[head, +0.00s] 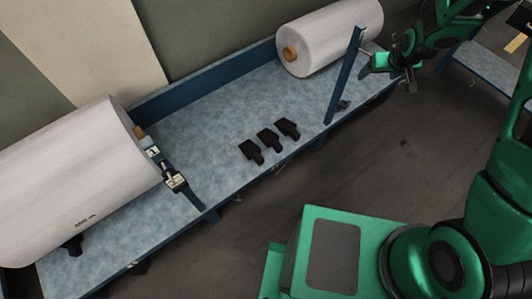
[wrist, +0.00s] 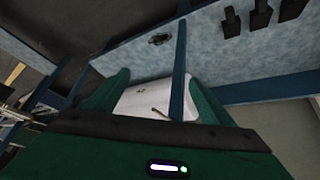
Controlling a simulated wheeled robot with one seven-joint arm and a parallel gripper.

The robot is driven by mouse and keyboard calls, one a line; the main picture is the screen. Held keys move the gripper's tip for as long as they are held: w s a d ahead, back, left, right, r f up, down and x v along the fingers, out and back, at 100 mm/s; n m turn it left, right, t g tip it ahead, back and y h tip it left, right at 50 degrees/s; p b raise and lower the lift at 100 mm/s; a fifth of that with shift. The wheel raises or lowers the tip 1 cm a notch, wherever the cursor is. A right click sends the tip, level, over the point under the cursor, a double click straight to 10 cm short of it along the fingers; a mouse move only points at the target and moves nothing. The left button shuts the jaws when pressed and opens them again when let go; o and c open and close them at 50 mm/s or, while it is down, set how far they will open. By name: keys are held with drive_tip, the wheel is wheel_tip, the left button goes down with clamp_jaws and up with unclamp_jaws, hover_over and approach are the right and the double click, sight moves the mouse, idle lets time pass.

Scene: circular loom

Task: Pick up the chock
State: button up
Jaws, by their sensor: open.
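Three black chocks lie side by side on the speckled blue bench top, the left one (head: 251,151), the middle one (head: 268,140) and the right one (head: 287,128). Black pieces that look like these chocks also show at the top right of the wrist view (wrist: 260,17). My gripper (head: 386,74) is at the far right end of the bench, beside the blue post and well away from the chocks. In the wrist view my gripper (wrist: 158,78) has its two green fingers spread, with the post and part of a white roll seen between them.
White rolls lie at the back right (head: 330,38) and left (head: 75,185). Bare bench top (head: 205,130) surrounds the chocks.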

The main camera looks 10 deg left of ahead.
sight(255, 153)
drive_tip(key=a+f+n+t+y, duration=0.2)
drive_tip(key=a+f+n+y, duration=0.25)
drive_tip(key=a+f, duration=1.8)
drive_tip(key=s+a+f+n+y, duration=0.1)
drive_tip(key=s+a+f, duration=0.2)
drive_tip(key=s+f, duration=0.3)
drive_tip(key=s+a+f+n+y, duration=0.1)
drive_tip(key=s+a+f+y, duration=0.1)
drive_tip(key=s+a+f, duration=0.2)
drive_tip(key=s+a+f+n+y, duration=0.1)
drive_tip(key=s+a+f+y, duration=0.1)
drive_tip(key=s+a+f, duration=0.2)
drive_tip(key=shift+s+a+f+t, duration=0.1)
drive_tip(key=shift+s+f+t, duration=0.05)
drive_tip(key=shift+s+f, duration=0.6)
drive_tip(key=shift+s+f+t, duration=0.1)
drive_tip(key=shift+s+f, duration=0.4)
drive_tip(key=shift+s, duration=0.45)
drive_tip(key=shift+s+a+f+t, duration=0.1)
drive_tip(key=shift+s+f+t, duration=0.05)
drive_tip(key=shift+s+f, duration=0.6)
drive_tip(key=x, duration=1)
drive_tip(key=shift+s+a+f, duration=0.15)
drive_tip(key=shift+a+f, duration=0.05)
drive_tip(key=shift+f, duration=0.1)
drive_tip(key=c, duration=1.4)
